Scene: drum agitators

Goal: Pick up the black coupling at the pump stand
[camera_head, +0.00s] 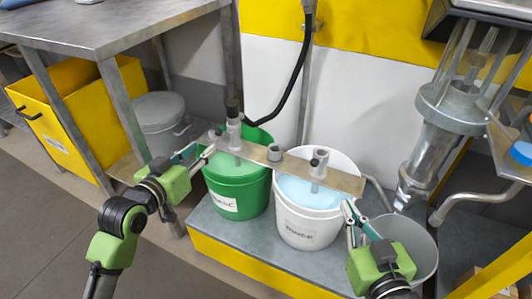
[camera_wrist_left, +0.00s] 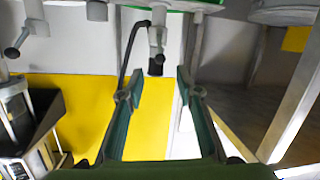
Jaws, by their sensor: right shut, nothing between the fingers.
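The black coupling (camera_head: 232,107) sits on top of a grey fitting (camera_head: 234,132) above the green bucket, at the foot of a vertical pipe. A black hose (camera_head: 292,85) curves down to this fitting. In the left wrist view the coupling (camera_wrist_left: 156,68) shows between and beyond the fingertips. My left gripper (camera_head: 204,150) is open and empty, to the left of the fitting and apart from the coupling; its fingers also show in the left wrist view (camera_wrist_left: 154,88). My right gripper (camera_head: 350,212) is shut and empty beside the white bucket.
A metal bar (camera_head: 344,180) with fittings crosses the green bucket (camera_head: 240,197) and white bucket (camera_head: 308,226), which hold liquid on a grey-topped stand (camera_head: 222,231). A grey bucket (camera_head: 420,250) stands at right. A metal table (camera_head: 108,28) and yellow bin (camera_head: 58,115) are left.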

